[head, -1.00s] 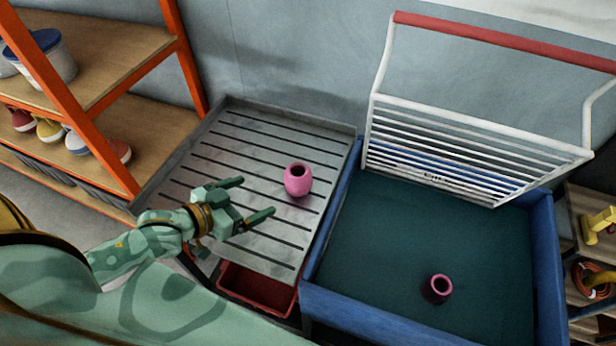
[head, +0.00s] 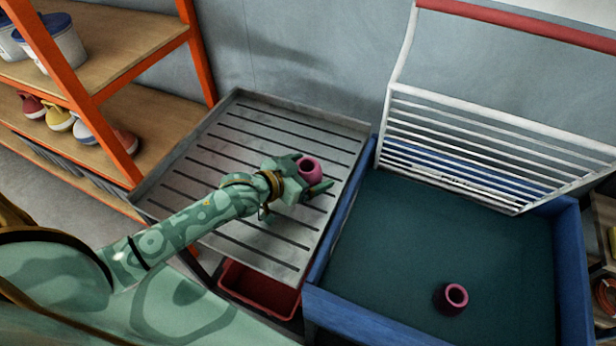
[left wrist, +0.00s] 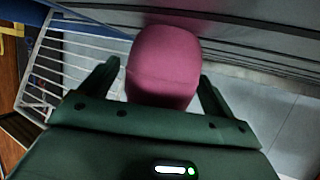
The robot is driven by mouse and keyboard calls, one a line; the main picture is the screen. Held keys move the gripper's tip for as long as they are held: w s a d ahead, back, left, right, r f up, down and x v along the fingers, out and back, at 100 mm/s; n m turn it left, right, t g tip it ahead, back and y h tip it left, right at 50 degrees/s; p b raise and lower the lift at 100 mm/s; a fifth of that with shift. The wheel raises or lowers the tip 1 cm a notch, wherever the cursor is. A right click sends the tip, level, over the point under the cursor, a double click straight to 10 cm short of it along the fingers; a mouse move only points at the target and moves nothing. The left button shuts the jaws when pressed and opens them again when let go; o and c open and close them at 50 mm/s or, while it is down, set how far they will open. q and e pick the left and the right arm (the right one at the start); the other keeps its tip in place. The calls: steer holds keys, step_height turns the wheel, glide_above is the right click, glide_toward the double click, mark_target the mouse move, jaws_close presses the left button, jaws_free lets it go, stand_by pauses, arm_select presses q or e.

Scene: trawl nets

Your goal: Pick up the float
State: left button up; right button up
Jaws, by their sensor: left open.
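A pink float (head: 311,168) with a dark hole in its top stands on the slotted grey metal tray. My left gripper (head: 309,172) is around it, one finger behind it and one in front. In the left wrist view the float (left wrist: 164,66) fills the space between the two fingers of the open gripper (left wrist: 160,82). I cannot tell whether either finger touches it. A second, darker pink float (head: 453,297) is in the blue-walled bin to the right. My right gripper is not in view.
The slotted tray (head: 190,190) has a low raised rim. The blue bin (head: 345,318) adjoins it on the right, with a white rack (head: 480,150) standing behind. A red tub (head: 258,290) sits below the tray. Orange-framed shelves (head: 205,55) stand at left.

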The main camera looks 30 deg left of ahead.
arm_select(q)
steer(key=c, duration=1.1)
steer(key=shift+r, duration=0.15)
